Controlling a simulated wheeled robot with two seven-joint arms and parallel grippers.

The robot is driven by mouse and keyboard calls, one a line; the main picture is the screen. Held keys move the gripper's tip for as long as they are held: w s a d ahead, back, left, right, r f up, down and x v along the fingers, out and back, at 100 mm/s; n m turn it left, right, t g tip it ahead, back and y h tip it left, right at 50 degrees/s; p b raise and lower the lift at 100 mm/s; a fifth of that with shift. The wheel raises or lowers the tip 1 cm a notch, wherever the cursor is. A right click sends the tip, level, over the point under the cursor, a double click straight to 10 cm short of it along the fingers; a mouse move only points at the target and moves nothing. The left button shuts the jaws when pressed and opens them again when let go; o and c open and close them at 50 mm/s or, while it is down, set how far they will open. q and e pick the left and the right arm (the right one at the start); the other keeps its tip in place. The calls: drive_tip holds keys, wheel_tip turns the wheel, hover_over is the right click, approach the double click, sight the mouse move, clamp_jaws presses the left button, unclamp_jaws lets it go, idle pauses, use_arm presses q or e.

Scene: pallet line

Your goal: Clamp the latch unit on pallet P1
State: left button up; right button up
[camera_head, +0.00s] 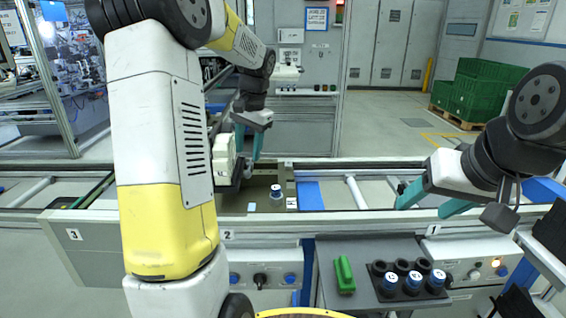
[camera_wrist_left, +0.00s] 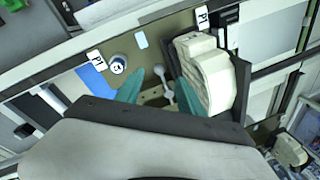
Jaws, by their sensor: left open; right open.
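The pallet (camera_head: 262,207), labelled P1 in the left wrist view (camera_wrist_left: 152,62), sits on the conveyor. A cream block on a dark base, apparently the latch unit (camera_head: 224,158), stands at its left side; it also shows in the left wrist view (camera_wrist_left: 207,72). A small grey lever-like piece with a round end (camera_wrist_left: 167,82) shows beside the block. My left gripper (camera_head: 247,150) is open just right of the block; in its wrist view the fingers (camera_wrist_left: 159,76) straddle the grey piece, contact unclear. My right gripper (camera_head: 420,208) is open and empty, far right of the pallet.
A blue cylinder with a white top (camera_head: 276,192) stands on the pallet. A blue plate (camera_head: 311,196) lies right of it. In front, a grey shelf (camera_head: 365,250) holds a green piece (camera_head: 344,274) and a black holder with blue cylinders (camera_head: 411,291). My left arm hides the conveyor's left part.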

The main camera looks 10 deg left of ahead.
sight(248, 171)
use_arm(q)
drive_tip(key=f, duration=0.2)
drive_tip(key=w+a+f, duration=0.1)
drive_tip(key=f, duration=0.5)
drive_tip(key=shift+w+a+f, duration=0.15)
drive_tip(key=shift+w, duration=0.25)
clamp_jaws()
idle(1.1)
